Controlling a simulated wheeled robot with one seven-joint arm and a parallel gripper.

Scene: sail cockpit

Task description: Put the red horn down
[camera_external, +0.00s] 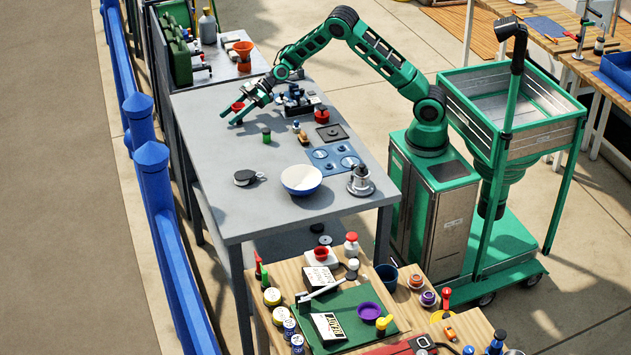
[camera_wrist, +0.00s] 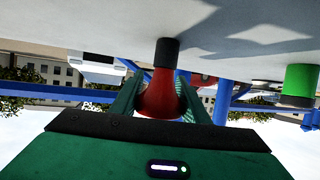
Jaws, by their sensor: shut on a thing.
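My gripper (camera_external: 231,117) is low over the far left part of the grey table (camera_external: 215,140), its green fingers on either side of the red horn (camera_external: 238,106). In the wrist view the red horn (camera_wrist: 160,95) sits between the two fingers (camera_wrist: 160,103), which are shut on it. The horn is a red cone with a dark cylindrical end. That dark end points at the grey tabletop, which fills the top of the picture; I cannot tell whether it touches.
A green cylinder (camera_external: 266,137) stands near my gripper and shows in the wrist view (camera_wrist: 299,82). A dark device (camera_external: 295,100), a red pot (camera_external: 321,116) and a white-and-blue bowl (camera_external: 301,180) are also on the table. The table's left side is clear. A blue railing (camera_external: 155,180) runs beyond it.

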